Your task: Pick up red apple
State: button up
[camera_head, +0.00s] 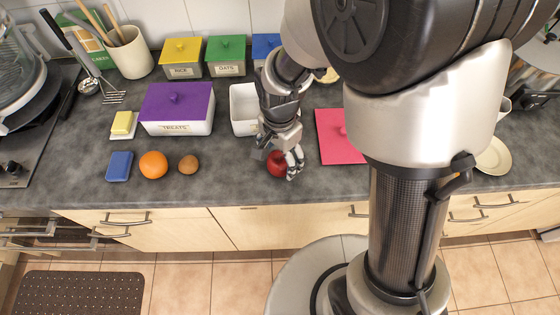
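The red apple (276,164) sits on the dark grey counter, in front of a white open container. My gripper (281,160) is pointing down at the apple. Its fingers are around the apple's top and right side and hide part of it. I cannot tell whether the fingers touch the apple or are closed on it. The apple looks to be on the counter.
An orange (153,165), a brown kiwi-like fruit (189,164) and a blue sponge (119,166) lie to the left. A box with a purple lid (177,103) stands behind them. The white container (243,108) is behind my gripper, and a red lid (341,138) lies to the right.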

jog(key=c, duration=1)
jog(key=shift+r, duration=0.15)
